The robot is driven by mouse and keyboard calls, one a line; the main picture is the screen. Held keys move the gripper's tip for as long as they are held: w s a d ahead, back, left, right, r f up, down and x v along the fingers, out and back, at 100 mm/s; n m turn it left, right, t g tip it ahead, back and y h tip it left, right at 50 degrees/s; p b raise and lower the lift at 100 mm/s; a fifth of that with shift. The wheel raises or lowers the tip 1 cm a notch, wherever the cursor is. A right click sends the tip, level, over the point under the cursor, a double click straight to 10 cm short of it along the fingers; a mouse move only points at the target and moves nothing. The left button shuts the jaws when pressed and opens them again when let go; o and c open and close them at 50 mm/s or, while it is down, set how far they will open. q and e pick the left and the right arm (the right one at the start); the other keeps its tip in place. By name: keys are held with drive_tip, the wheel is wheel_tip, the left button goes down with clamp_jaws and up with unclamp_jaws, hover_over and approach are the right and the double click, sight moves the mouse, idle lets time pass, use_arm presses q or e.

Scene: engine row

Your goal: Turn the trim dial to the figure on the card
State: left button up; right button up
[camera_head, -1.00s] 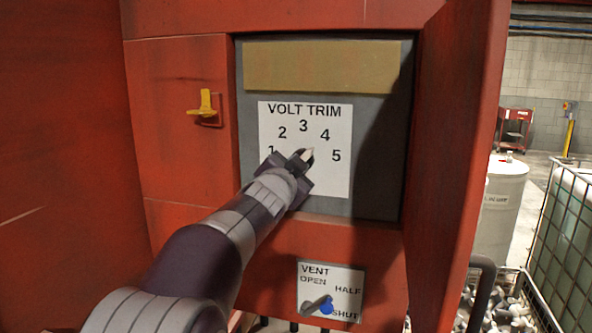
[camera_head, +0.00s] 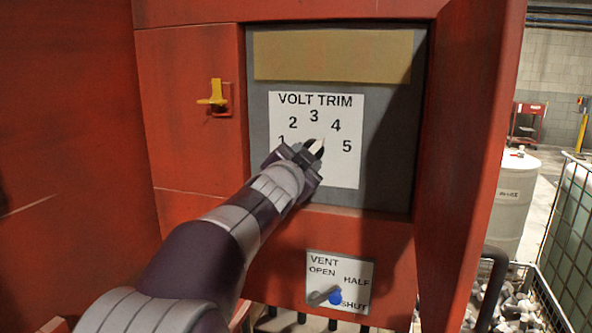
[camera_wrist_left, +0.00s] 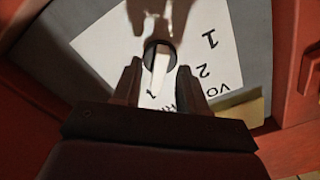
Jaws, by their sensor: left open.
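The trim dial is a dark round knob with a white pointer (camera_head: 318,145), on a white VOLT TRIM plate (camera_head: 340,172) numbered 1 to 5 inside the red cabinet's recess. My left gripper (camera_head: 308,151) is at the dial, partly covering it in the head view. In the left wrist view its open fingers (camera_wrist_left: 158,85) stand on either side of the white pointer (camera_wrist_left: 159,68); I cannot tell whether they touch it. The pointer is aimed at about 4. A blank tan panel (camera_head: 332,55) is above the plate. I see no card with a figure on it. My right gripper is out of view.
The red cabinet door (camera_head: 468,150) stands open at the right of the recess. A yellow latch (camera_head: 213,96) sticks out at left. Below is a VENT plate (camera_head: 355,277) with a blue-tipped lever (camera_head: 335,298). A white drum (camera_head: 510,195) stands beyond the door.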

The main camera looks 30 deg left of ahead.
use_arm(q)
drive_tip(key=v, duration=1.1)
drive_tip(key=shift+d, duration=0.2)
drive_tip(key=shift+s+r, duration=0.1)
drive_tip(key=shift+s, duration=0.1)
